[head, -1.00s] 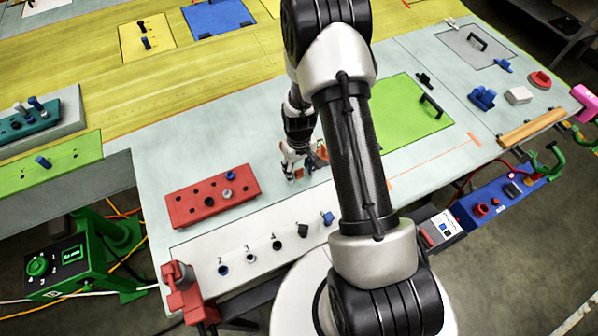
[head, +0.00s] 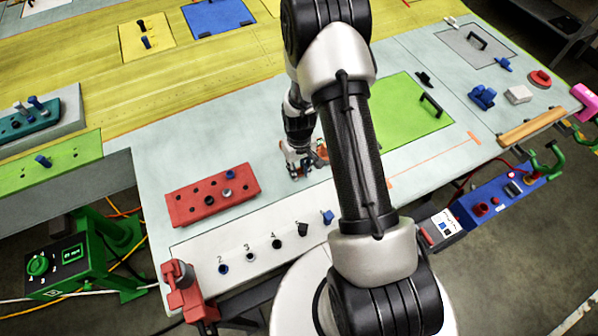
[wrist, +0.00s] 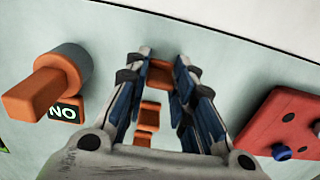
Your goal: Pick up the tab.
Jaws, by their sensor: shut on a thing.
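The tab (wrist: 159,74) is an orange piece between my fingertips in the wrist view. My gripper (wrist: 163,66) is shut on it, with one blue-padded finger on each side. More orange pieces show between the fingers, nearer the palm; I cannot tell whether they belong to the tab. In the head view my gripper (head: 296,172) is low over the pale grey table, right of the red block with holes. The tab is too small there to make out clearly, and I cannot tell whether it touches the table.
The red block (head: 213,194) is close on the other side. A white strip with numbered holes (head: 262,245) lies along the front edge. A green plate (head: 405,115) lies beyond my arm.

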